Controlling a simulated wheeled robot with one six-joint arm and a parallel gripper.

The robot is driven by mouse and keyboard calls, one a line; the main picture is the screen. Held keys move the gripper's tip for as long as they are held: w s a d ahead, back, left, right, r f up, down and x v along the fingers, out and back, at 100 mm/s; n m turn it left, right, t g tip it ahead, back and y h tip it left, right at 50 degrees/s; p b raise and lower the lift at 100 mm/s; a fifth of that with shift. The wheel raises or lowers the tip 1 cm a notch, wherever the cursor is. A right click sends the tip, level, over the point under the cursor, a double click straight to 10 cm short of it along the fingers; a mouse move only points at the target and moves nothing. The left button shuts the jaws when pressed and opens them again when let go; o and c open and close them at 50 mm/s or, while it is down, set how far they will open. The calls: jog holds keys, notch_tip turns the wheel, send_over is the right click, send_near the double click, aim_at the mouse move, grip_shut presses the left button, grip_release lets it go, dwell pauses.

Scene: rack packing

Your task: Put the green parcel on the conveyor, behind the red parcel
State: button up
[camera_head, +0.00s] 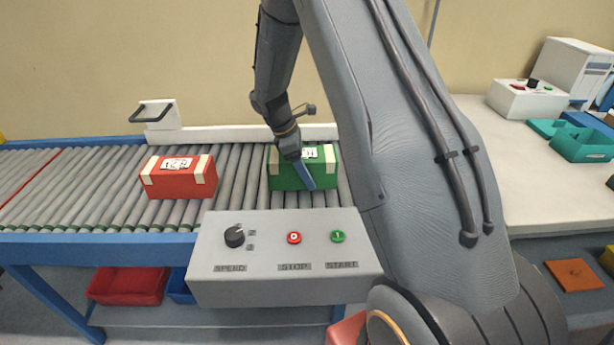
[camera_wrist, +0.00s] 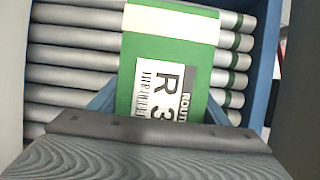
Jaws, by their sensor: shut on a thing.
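The green parcel (camera_head: 318,178) with cream tape bands and a white label is on the conveyor (camera_head: 75,217) rollers, at the right part of the belt in the head view. My gripper (camera_head: 304,176) is shut on it from above. In the wrist view the green parcel (camera_wrist: 150,57) lies between blue fingers, with rollers directly around it. I cannot tell whether it rests fully on the rollers. The red parcel (camera_head: 178,183) stands on the rollers to the left, with a clear gap between the two.
A grey control box (camera_head: 270,270) with a speed knob, stop and start buttons stands in front of the conveyor. A white rail with a black handle (camera_head: 152,112) runs behind it. A white table (camera_head: 520,175) with teal bins (camera_head: 585,146) is at the right. A red bin (camera_head: 128,287) is below.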

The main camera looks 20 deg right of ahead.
jog(key=shift+f, duration=1.15)
jog(key=shift+f, duration=0.1)
jog(key=o, duration=1.5)
jog(key=shift+c, duration=0.2)
jog(key=b+v, duration=0.1)
jog(key=v, duration=1.1)
